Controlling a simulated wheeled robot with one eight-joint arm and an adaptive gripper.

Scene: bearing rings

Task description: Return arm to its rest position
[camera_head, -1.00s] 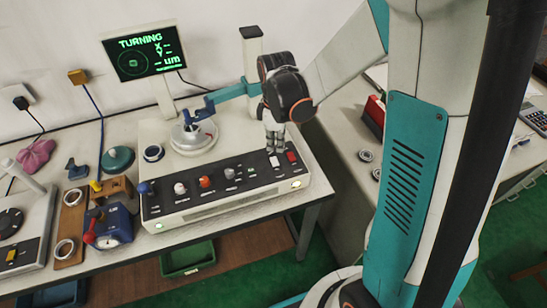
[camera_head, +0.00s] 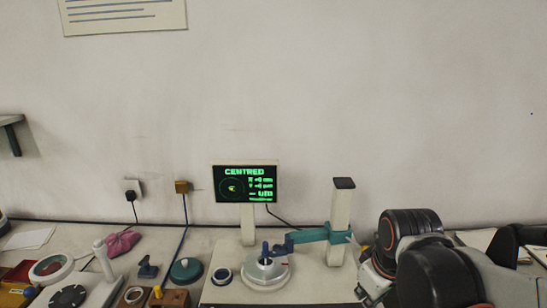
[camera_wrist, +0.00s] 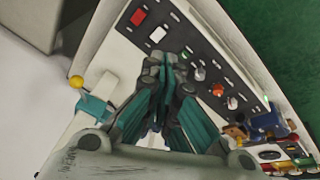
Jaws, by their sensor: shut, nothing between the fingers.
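My gripper (camera_wrist: 165,72) shows in the wrist view with its teal and grey fingers together and nothing between them. It hangs over the control panel (camera_wrist: 190,62) of the measuring machine, near the row of knobs and buttons. Whether it touches the panel I cannot tell. In the head view my arm's black joints fill the lower right, and the fingers are not clearly visible. The round turntable (camera_head: 265,272) stands left of my arm, with the teal probe arm (camera_head: 310,236) reaching over it from a post. The screen (camera_head: 247,184) reads CENTRED.
Left on the bench are a teal round knob-topped piece (camera_head: 186,271), a dark ring (camera_head: 222,276), a pink cloth (camera_head: 122,243) and a white-based device (camera_head: 85,291). Green floor (camera_wrist: 275,40) shows beyond the panel.

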